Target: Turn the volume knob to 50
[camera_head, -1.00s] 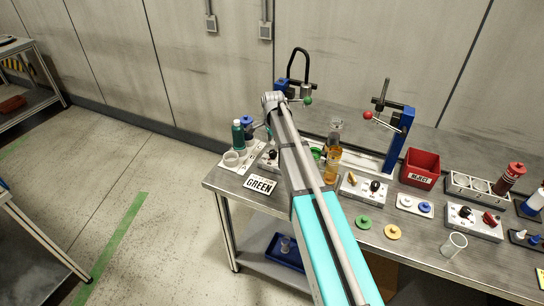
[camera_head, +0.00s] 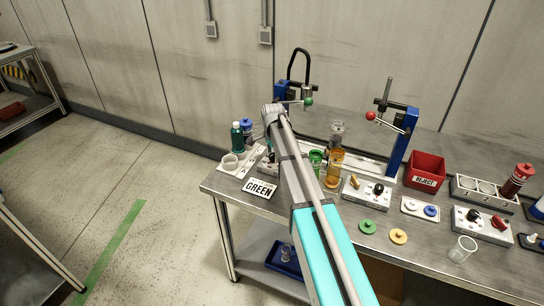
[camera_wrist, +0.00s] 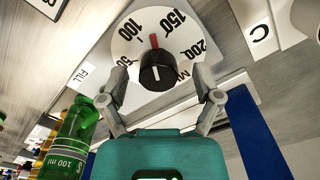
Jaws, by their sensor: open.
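In the wrist view the volume knob (camera_wrist: 157,70) is black with a white mark on its face. It stands on a round white dial (camera_wrist: 125,45) marked 50, 100, 150 and 200. Its red pointer (camera_wrist: 154,41) points between 100 and 150, with 50 at the dial's left. My gripper (camera_wrist: 160,84) is open, one finger on each side of the knob's lower part. The fingers appear apart from the knob; their depth against it is hard to tell. In the head view my arm hides the dial and knob.
A green 100 ml vessel (camera_wrist: 75,138) is close at the lower left in the wrist view, near a FILL label (camera_wrist: 84,76). In the head view an amber vessel (camera_head: 334,170), a GREEN sign (camera_head: 260,188) and a red REJECT bin (camera_head: 425,168) stand around my arm.

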